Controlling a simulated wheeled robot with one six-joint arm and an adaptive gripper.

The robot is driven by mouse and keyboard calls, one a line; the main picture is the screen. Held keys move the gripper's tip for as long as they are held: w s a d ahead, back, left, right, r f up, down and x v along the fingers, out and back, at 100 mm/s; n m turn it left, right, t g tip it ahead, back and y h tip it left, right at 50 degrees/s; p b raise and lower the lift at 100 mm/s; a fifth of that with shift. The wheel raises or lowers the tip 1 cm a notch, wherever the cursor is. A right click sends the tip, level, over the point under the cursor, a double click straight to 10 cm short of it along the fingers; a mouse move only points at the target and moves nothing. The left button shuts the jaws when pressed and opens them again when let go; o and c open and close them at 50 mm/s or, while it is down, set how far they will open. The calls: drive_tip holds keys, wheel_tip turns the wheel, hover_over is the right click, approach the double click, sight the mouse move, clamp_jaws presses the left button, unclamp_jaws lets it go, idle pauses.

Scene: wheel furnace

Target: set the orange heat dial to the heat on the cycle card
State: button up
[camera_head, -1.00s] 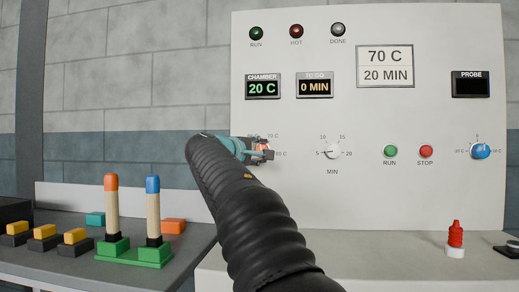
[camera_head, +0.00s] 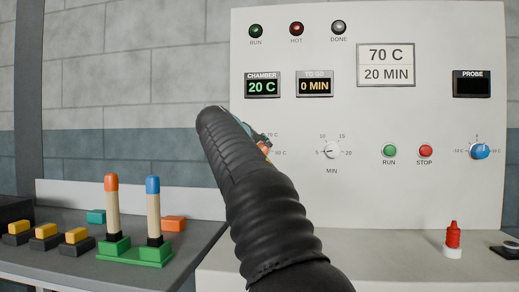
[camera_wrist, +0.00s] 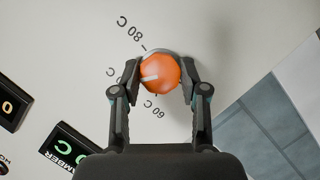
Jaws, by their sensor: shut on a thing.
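The orange heat dial (camera_wrist: 160,73) is in the middle of the wrist view, between the two fingers of my gripper (camera_wrist: 161,76). The fingers are closed on its sides. Its white pointer line faces left in that view, toward the middle label, whose number is partly hidden by the left finger. The labels 80 C and 60 C show above and below it. In the head view my arm hides most of the dial (camera_head: 264,148). The cycle card (camera_head: 385,66) reads 70 C and 20 MIN.
On the panel are the chamber display (camera_head: 262,87) at 20 C, the minute dial (camera_head: 332,151), a green RUN button (camera_head: 390,151), a red STOP button (camera_head: 426,151) and a blue dial (camera_head: 480,151). A green stand (camera_head: 135,253) with two capped rods is at left.

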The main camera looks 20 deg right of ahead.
drive_tip(key=shift+f, duration=0.15)
idle(0.4)
drive_tip(key=o, duration=1.1)
drive_tip(key=v, duration=1.2)
drive_tip(key=shift+s+d, duration=0.1)
